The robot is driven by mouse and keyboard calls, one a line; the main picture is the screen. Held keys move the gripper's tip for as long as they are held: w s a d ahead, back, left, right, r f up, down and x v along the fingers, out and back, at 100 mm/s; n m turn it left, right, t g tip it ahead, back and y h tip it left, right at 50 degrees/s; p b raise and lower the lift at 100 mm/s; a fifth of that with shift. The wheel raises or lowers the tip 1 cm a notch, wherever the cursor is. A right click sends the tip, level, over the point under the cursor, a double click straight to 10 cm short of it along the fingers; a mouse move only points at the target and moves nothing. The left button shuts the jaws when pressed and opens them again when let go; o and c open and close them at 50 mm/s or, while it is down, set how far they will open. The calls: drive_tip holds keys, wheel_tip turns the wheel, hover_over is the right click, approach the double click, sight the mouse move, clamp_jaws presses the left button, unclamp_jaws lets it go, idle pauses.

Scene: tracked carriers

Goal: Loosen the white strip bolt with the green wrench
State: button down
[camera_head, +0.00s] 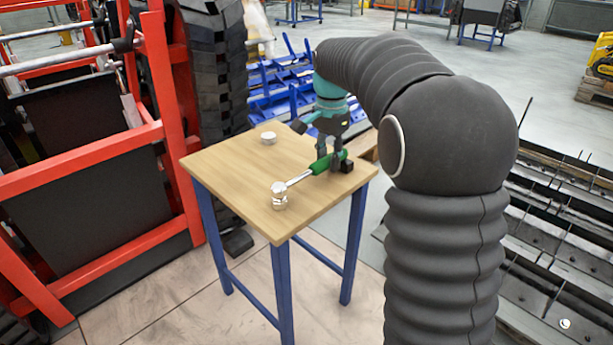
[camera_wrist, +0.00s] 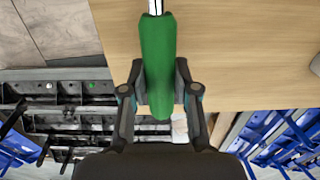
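The green wrench has a thick green handle (camera_head: 320,165) and a silver shaft (camera_head: 299,178). Its silver head (camera_head: 278,187) is at the upper part of a shiny whitish bolt (camera_head: 280,203) near the table's front left edge. Whether the head is fully seated around the bolt is too small to tell. A second low white round piece (camera_head: 268,138) sits at the back of the table. My gripper (camera_wrist: 159,70) has its fingers on both sides of the green handle, close against it, and it also shows in the head view (camera_head: 332,155).
The wooden table (camera_head: 225,165) has blue legs and free top left of the wrench. A red frame (camera_head: 160,100) and a black track (camera_head: 217,60) stand close on the left. Blue racks (camera_head: 285,85) lie behind, and dark metal parts (camera_head: 560,240) are stacked at right.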

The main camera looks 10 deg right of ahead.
drive_tip(key=shift+r+p, duration=3.45)
drive_tip(key=shift+r, duration=0.1)
wheel_tip(320, 180, up, 3)
drive_tip(key=p, duration=0.2)
drive_tip(key=shift+p, duration=0.4)
drive_tip(key=shift+r, duration=2.45)
drive_tip(key=s+b, duration=0.6)
drive_tip(key=s, duration=1.4)
